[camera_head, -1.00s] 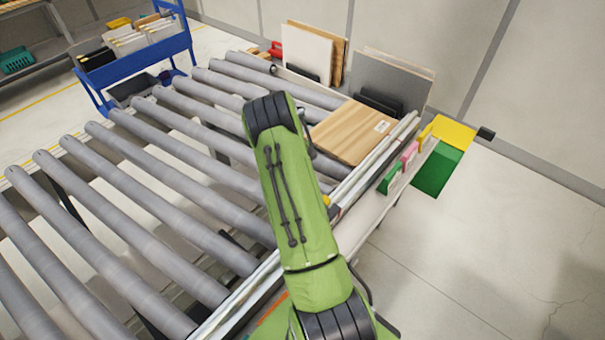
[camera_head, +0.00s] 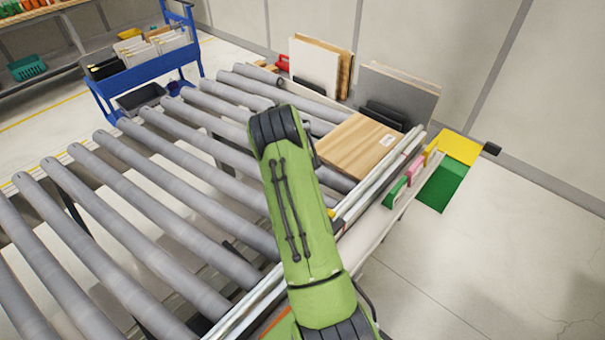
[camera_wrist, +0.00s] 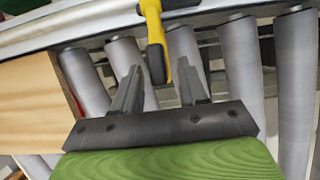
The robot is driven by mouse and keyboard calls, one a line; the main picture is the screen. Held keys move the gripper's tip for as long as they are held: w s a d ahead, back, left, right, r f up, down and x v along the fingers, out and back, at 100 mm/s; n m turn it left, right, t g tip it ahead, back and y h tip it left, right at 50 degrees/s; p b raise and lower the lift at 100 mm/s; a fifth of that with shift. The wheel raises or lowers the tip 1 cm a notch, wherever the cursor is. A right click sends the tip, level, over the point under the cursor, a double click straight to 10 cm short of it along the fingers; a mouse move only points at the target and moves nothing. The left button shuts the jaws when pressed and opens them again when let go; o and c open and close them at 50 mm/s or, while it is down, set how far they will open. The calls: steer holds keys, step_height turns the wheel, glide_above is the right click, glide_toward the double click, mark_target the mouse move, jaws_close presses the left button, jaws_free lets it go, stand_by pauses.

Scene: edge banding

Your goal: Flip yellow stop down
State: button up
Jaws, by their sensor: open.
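The yellow stop (camera_wrist: 155,30) shows in the wrist view at top centre. It is a yellow arm with a dark end, mounted at the rail beside the rollers. My gripper (camera_wrist: 160,72) is open, with its two dark fingers apart and the stop's dark end between them in the picture. I cannot tell whether either finger touches it. In the head view only a small yellow bit (camera_head: 331,213) shows at the rail beside my green arm, likely the stop. My gripper is hidden behind the arm there.
A wooden board (camera_head: 360,146) lies on the rollers (camera_head: 150,195) near the rail (camera_head: 385,175). Upright panels (camera_head: 398,92) stand behind it. Green, pink and yellow blocks line the outer ledge. A blue cart (camera_head: 150,68) stands at the far left.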

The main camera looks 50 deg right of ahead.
steer(key=v, duration=1.4)
steer(key=shift+r+p, duration=0.25)
steer(key=shift+p, duration=0.1)
steer(key=shift+w+a, duration=0.1)
